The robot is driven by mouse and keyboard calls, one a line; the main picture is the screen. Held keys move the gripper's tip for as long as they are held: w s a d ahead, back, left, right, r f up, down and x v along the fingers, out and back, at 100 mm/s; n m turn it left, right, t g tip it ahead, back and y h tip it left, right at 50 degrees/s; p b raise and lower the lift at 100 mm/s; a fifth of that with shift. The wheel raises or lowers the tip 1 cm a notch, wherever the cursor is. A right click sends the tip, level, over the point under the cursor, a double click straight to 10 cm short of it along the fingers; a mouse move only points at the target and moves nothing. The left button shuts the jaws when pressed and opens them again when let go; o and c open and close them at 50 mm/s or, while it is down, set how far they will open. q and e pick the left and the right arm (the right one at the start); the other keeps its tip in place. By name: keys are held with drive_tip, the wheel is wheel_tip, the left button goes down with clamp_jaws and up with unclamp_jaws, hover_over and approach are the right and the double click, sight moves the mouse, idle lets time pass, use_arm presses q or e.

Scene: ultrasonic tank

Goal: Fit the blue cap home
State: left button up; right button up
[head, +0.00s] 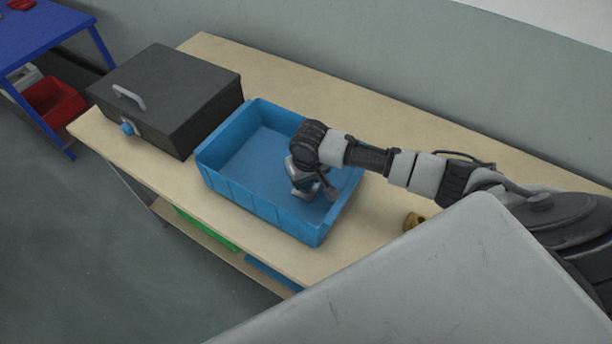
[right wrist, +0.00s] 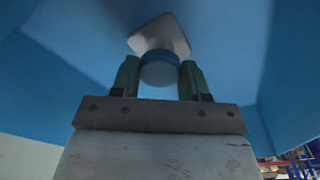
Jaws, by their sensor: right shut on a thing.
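A blue cap (right wrist: 160,70) shows in the right wrist view, round, between the two green fingertips of my right gripper (right wrist: 160,78). A pale square piece (right wrist: 160,38) shows just beyond it; I cannot tell whether the two are joined. My right gripper (head: 308,188) is shut on the cap, low inside the blue bin (head: 222,190). In the head view the gripper hides the cap. A dark tank (head: 175,90) with a closed lid and grey handle stands left of the bin. A blue round fitting (head: 128,128) sits on its front. My left gripper is not in view.
The wooden bench (head: 380,110) is clear behind the bin. A small brass-coloured part (head: 413,220) lies right of the bin, near my arm. The bin walls surround my gripper. A blue table (head: 40,35) and a red bin (head: 55,103) stand at far left.

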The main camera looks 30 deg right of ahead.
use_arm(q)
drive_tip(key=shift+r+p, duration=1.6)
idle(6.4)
